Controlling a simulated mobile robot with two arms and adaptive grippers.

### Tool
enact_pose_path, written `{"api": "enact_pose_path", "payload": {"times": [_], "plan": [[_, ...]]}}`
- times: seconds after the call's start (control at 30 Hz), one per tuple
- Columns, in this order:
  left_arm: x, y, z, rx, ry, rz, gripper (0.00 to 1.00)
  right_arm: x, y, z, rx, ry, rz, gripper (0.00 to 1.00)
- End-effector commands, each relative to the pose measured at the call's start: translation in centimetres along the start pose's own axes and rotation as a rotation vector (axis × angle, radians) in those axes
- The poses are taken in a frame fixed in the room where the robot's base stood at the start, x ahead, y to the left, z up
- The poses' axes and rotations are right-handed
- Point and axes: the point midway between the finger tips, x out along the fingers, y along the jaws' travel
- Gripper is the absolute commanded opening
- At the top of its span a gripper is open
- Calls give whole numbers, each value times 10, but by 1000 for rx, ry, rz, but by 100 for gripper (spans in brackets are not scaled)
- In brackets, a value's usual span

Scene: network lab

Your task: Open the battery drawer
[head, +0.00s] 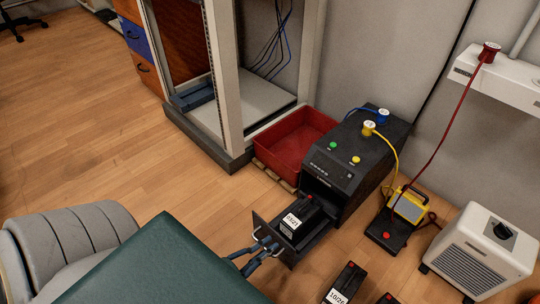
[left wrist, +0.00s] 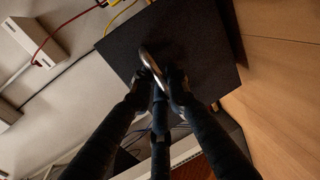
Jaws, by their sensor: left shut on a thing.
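The battery drawer (head: 313,239) is pulled out from the front of a black UPS box (head: 345,165) on the floor. A black battery with a white label (head: 294,221) sits in the drawer. My left gripper (head: 268,244) is at the drawer's front panel. In the left wrist view my left gripper (left wrist: 162,88) is shut on the metal drawer handle (left wrist: 150,62), which stands out from the dark front panel (left wrist: 195,45). The handle is small and partly hidden in the head view. My right gripper is not in view.
A red bin (head: 290,144) and an open rack (head: 228,80) stand behind the drawer. Loose black batteries (head: 343,285) lie at the lower right. A white heater-like unit (head: 482,250) stands at the right. Wooden floor (head: 100,150) is clear at the left.

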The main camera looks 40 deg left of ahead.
Motion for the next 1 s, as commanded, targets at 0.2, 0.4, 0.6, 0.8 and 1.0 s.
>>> {"api": "enact_pose_path", "payload": {"times": [0.2,0.4,0.6,0.8,1.0], "plan": [[-1,-3,2,-1,-4,-8,0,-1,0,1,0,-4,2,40],[-1,-3,2,-1,-4,-7,31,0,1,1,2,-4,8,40],[0,-2,1,-1,-2,-4,31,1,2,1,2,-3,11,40],[-4,13,1,-4,-1,-3,31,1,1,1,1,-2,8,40],[-12,54,1,-1,-1,6,35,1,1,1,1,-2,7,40]]}}
